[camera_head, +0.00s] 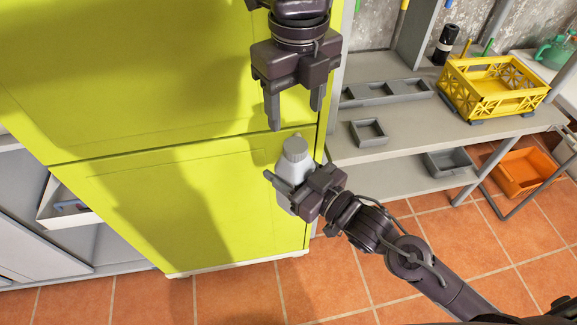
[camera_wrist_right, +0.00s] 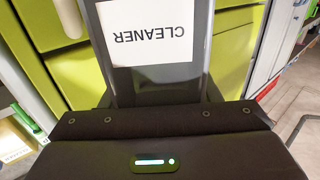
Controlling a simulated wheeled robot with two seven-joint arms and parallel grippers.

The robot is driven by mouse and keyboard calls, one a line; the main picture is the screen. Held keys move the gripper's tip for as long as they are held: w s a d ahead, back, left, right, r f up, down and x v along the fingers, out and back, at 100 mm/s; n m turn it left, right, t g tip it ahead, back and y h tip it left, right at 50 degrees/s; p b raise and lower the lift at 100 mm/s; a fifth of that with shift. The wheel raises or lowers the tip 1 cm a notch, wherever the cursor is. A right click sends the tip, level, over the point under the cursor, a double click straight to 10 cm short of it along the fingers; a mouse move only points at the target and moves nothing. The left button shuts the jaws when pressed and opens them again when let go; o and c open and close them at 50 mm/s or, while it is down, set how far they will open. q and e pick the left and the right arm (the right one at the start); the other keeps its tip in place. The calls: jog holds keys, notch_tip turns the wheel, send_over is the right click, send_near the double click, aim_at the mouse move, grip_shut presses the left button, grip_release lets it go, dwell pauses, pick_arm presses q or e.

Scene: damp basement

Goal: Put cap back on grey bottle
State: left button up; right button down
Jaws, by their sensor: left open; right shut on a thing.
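The grey bottle (camera_head: 290,172) stands roughly upright in my right gripper (camera_head: 284,190), which is shut around its body. In the right wrist view the bottle (camera_wrist_right: 152,82) shows a white label reading CLEANER, upside down. A grey ribbed cap (camera_head: 296,148) sits on the bottle's top; I cannot tell how tightly it is seated. My left gripper (camera_head: 295,117) points down just above the cap. It is open, with its fingers apart and nothing between them.
A yellow-green cabinet (camera_head: 130,110) stands close behind the bottle. To the right, a grey shelf (camera_head: 400,135) holds grey trays, a yellow crate (camera_head: 494,87) and a black bottle (camera_head: 445,45). An orange bin (camera_head: 523,172) is lower right. Tiled floor lies below.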

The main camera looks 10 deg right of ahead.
aim_at(296, 145)
pick_arm(q)
jog(key=shift+f, duration=4)
jog(key=c, duration=1.1)
